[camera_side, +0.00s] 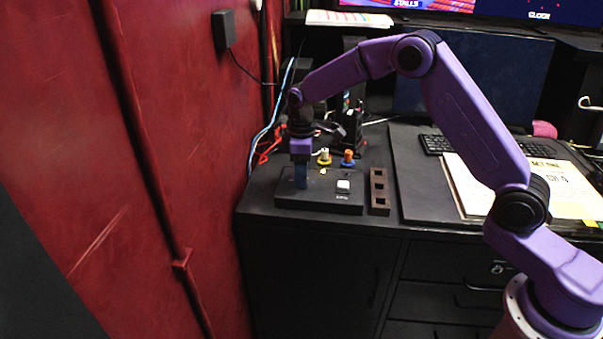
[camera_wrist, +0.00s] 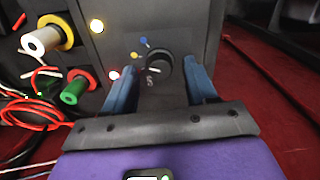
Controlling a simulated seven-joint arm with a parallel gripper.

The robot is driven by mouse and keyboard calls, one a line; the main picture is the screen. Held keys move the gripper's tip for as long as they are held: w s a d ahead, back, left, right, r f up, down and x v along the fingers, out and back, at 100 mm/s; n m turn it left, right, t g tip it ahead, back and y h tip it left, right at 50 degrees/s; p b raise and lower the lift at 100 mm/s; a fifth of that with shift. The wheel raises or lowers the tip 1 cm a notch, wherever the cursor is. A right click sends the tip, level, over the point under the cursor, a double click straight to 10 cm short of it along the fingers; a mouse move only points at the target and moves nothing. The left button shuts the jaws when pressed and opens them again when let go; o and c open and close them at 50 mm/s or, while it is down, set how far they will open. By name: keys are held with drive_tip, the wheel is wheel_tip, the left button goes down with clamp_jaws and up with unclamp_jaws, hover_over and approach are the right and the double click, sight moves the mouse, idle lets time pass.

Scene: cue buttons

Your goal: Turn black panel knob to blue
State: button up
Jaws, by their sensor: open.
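The black panel (camera_side: 335,201) lies flat near the left edge of the black desktop. In the wrist view the black panel (camera_wrist: 197,22) carries a round black knob (camera_wrist: 163,66) with a pale pointer line toward the picture's left. Small blue (camera_wrist: 144,41), yellow (camera_wrist: 134,56) and white (camera_wrist: 114,75) dots sit around the knob's left side. My gripper (camera_wrist: 160,74) is open, its blue fingers on either side of the knob; I cannot tell whether they touch it. In the side view my gripper (camera_side: 300,178) points down over the panel's left end and hides the knob.
A dark slotted block (camera_side: 379,191) lies to the right. Behind stand a yellow-based peg (camera_side: 324,157) and an orange-based peg (camera_side: 348,158), with loose cables. A red wall (camera_side: 160,150) is close on the left.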

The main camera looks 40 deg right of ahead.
drive_tip(key=shift+f, duration=0.5)
clamp_jaws()
drive_tip(key=c, duration=1.1)
unclamp_jaws()
drive_tip(key=shift+o, duration=0.2)
drive_tip(key=m, duration=0.4)
drive_tip(key=shift+m, duration=2)
drive_tip(key=shift+r, duration=0.1)
